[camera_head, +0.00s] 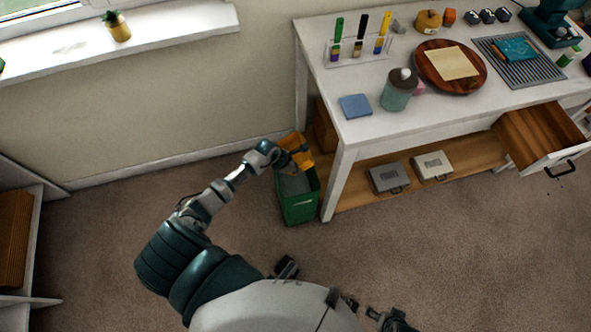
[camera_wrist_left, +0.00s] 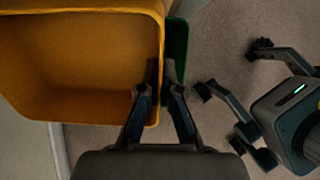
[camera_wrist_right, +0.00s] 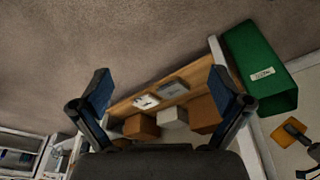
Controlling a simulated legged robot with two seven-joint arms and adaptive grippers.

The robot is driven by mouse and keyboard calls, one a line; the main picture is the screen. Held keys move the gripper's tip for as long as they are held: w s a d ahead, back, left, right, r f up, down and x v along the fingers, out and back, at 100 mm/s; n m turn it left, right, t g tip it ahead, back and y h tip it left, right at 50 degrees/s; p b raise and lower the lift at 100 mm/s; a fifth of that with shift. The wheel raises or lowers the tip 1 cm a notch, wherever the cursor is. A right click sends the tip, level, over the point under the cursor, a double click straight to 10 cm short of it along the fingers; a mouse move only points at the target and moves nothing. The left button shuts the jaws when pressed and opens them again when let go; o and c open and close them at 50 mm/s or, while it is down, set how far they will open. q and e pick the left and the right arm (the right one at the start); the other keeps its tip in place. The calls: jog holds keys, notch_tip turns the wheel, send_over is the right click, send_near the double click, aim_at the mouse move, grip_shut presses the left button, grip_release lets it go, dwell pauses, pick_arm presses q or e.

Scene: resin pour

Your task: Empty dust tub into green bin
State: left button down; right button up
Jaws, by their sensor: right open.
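The dust tub (camera_head: 299,152) is yellow-orange and hangs tilted over the green bin (camera_head: 299,208), which stands on the floor beside the table leg. My left gripper (camera_head: 284,155) is shut on the tub's wall. In the left wrist view the tub (camera_wrist_left: 75,70) shows its bare orange inside, with no clear dust, and a strip of the bin (camera_wrist_left: 177,50) shows behind. The right wrist view shows the bin (camera_wrist_right: 262,65) with a white label, and the tub (camera_wrist_right: 292,131) near it. My right gripper (camera_wrist_right: 160,85) is open and empty, low over the floor.
A white table (camera_head: 350,92) with brushes, a bottle and a round board stands at the right. Its drawer (camera_head: 540,140) is pulled out. Two cases (camera_head: 388,178) lie on its lower shelf. A shelf unit (camera_head: 20,230) stands at far left. The carpet between is clear.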

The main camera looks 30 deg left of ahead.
pick_arm(q)
jog(key=g+y+p, duration=0.2)
jog(key=shift+w+r+g, duration=0.2)
jog(key=shift+r+g, duration=0.15)
jog(key=shift+g, duration=0.05)
jog(key=shift+g+y, duration=0.4)
jog(key=shift+y, duration=0.1)
jog(key=shift+s+f+g+y, duration=0.1)
jog(key=shift+g+y, duration=0.2)
jog(key=shift+g, duration=0.1)
pick_arm(e)
jog(key=shift+g, duration=0.3)
notch_tip(320, 180, down, 6)
jog(key=shift+w+r, duration=0.1)
